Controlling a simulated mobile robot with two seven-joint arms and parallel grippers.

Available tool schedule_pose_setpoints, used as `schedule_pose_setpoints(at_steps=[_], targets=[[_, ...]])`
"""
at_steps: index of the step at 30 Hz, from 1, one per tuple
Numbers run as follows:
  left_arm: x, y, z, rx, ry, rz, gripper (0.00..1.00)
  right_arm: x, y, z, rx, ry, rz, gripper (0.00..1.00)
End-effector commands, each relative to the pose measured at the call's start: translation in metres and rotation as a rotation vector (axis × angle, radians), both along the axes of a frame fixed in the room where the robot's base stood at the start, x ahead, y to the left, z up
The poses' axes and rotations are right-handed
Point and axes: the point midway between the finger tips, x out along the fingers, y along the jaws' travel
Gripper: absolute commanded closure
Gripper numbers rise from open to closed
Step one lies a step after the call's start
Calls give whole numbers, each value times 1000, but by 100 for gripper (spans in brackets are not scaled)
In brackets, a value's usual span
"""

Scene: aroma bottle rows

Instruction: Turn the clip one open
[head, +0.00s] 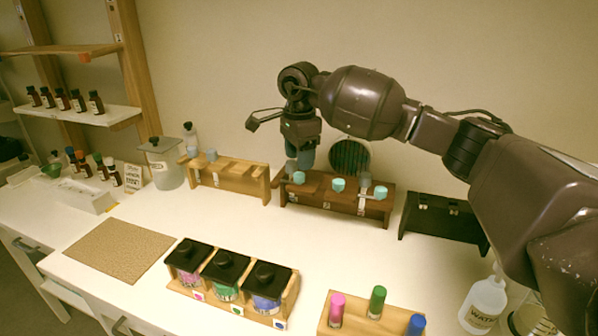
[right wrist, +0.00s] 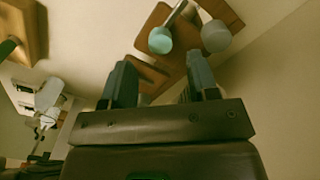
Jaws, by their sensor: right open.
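The dark brown wooden rack (head: 335,196) stands at the back of the table, with several teal-ended clips along it. The leftmost teal end (head: 299,178) is just below my right gripper (head: 301,163). More teal ends, a middle one (head: 338,185) and a right one (head: 380,192), sit further along. In the right wrist view my right gripper (right wrist: 161,78) is open and empty, with a teal end (right wrist: 160,40) and a grey end (right wrist: 215,37) just beyond its fingertips, apart from them. Which clip is clip one, I cannot tell. My left gripper is not in view.
A light wooden rack (head: 228,178) stands to the left and a black rack (head: 444,219) to the right. Jars with black lids (head: 228,267) stand in front. A cork mat (head: 118,248) lies at left. The table between is clear.

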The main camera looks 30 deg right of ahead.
Motion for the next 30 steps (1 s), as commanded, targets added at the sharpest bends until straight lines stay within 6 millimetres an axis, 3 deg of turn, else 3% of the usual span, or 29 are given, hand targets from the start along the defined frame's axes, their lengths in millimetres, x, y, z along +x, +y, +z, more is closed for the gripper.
schedule_pose_setpoints(at_steps=[3, 9, 21, 30], targets=[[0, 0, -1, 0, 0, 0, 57, -1, 1, -20, 0, 3, 1, 46], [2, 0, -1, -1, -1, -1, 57, 0, 0, -39, 0, 1, 0, 46], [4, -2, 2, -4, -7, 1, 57, 0, 0, -45, 0, 0, 1, 46], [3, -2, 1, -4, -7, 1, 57, 0, 0, -45, 0, 0, 1, 90]])
